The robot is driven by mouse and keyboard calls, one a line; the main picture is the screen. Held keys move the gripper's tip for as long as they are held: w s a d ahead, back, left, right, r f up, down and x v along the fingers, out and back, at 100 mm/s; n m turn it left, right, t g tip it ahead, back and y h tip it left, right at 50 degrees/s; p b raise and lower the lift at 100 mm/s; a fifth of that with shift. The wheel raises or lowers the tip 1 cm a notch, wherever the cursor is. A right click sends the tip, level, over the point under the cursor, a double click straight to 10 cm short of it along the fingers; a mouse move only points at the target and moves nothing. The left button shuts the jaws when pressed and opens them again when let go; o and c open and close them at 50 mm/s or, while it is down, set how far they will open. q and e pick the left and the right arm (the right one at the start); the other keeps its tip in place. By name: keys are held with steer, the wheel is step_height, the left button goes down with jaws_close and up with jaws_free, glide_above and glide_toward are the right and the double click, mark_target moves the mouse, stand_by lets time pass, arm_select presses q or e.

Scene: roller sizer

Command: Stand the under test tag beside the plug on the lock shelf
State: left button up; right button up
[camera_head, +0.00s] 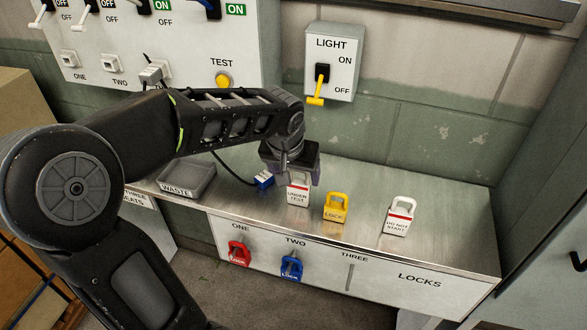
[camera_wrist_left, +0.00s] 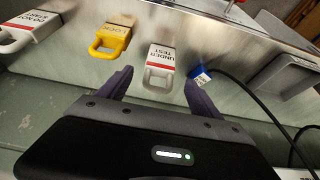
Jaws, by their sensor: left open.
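The white under test tag (camera_head: 298,196) stands on the steel lock shelf (camera_head: 445,195). The blue plug (camera_head: 264,181) lies on the shelf just left of it, its dark cable running back. My left gripper (camera_head: 292,175) is over the tag and hides its top. In the left wrist view my gripper (camera_wrist_left: 157,88) is open, a finger on either side of the tag's white handle (camera_wrist_left: 157,77). The plug (camera_wrist_left: 200,74) shows close to one finger there. I cannot tell whether the fingers touch the tag. My right gripper is out of view.
A yellow lock (camera_head: 335,208) and a white do not start tag (camera_head: 399,217) stand to the right on the shelf. A grey waste tray (camera_head: 187,180) is at the left. Red (camera_head: 238,253) and blue (camera_head: 291,267) locks hang on the front. The light switch box (camera_head: 331,62) is behind.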

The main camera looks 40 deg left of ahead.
arm_select(q)
steer(key=shift+v, duration=1.75)
steer(key=shift+f, duration=0.1)
